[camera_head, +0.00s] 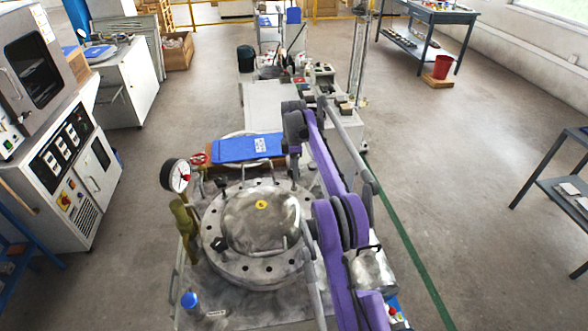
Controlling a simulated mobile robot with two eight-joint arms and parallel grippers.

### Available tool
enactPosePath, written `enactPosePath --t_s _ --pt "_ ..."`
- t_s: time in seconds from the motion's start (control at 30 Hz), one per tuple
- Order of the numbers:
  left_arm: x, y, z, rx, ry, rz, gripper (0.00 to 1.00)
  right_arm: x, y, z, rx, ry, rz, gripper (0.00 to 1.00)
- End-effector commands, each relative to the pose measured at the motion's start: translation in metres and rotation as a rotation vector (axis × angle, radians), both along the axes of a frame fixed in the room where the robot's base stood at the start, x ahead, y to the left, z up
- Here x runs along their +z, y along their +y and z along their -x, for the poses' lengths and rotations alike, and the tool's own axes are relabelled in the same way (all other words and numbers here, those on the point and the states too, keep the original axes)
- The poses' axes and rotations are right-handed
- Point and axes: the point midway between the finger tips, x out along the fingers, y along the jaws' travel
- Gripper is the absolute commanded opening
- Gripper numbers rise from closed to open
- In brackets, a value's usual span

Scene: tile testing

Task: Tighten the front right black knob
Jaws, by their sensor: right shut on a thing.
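A round metal vessel lid (258,222) with a yellow sticker sits on a bolted flange (262,272) on the metal bench. A black knob (218,243) shows at the lid's left front edge. My right arm comes in from the lower right, and its wrist points down at the lid's far right edge. My right gripper (295,178) is shut there on a small thing at the rim, apparently a black knob, mostly hidden by the fingers. The right front part of the lid is partly covered by my arm. My left gripper is not in view.
A pressure gauge (176,175), a red valve wheel (199,159) and an olive lever (184,215) stand left of the flange. A blue folder (247,148) lies behind it.

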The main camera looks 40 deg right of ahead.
Motion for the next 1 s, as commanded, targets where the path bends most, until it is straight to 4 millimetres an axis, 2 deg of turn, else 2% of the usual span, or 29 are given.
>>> enactPosePath --t_s 0.37,1.0 --pt "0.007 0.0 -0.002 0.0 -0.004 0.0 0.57 0.001 0.0 0.0 -0.118 -0.001 0.0 0.0" --pt "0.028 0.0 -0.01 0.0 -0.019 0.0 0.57 0.001 0.0 0.0 -0.697 0.001 0.001 0.0"
